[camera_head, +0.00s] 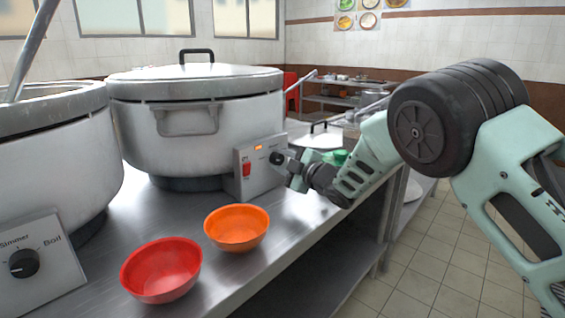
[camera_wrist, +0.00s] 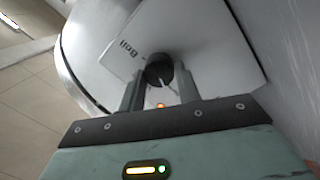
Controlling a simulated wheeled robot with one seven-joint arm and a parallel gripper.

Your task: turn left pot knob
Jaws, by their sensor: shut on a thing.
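My gripper (camera_head: 287,163) is at the control box (camera_head: 248,172) of the lidded pot (camera_head: 195,125) in the middle of the head view. In the wrist view my gripper (camera_wrist: 160,76) has one finger on each side of a black round knob (camera_wrist: 158,66) and is shut on it. The word "Boil" shows beside this knob, and an orange light glows between the fingers. The far-left pot (camera_head: 60,155) in the head view has its own black knob (camera_head: 23,263), between "Simmer" and "Boil", with its pointer toward Boil. My gripper is away from that knob.
A red bowl (camera_head: 161,270) and an orange bowl (camera_head: 236,228) stand on the steel counter (camera_head: 205,300) in front of the pots. A red switch (camera_head: 246,164) is on the gripped knob's box. Tiled floor (camera_head: 425,265) lies open to the right.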

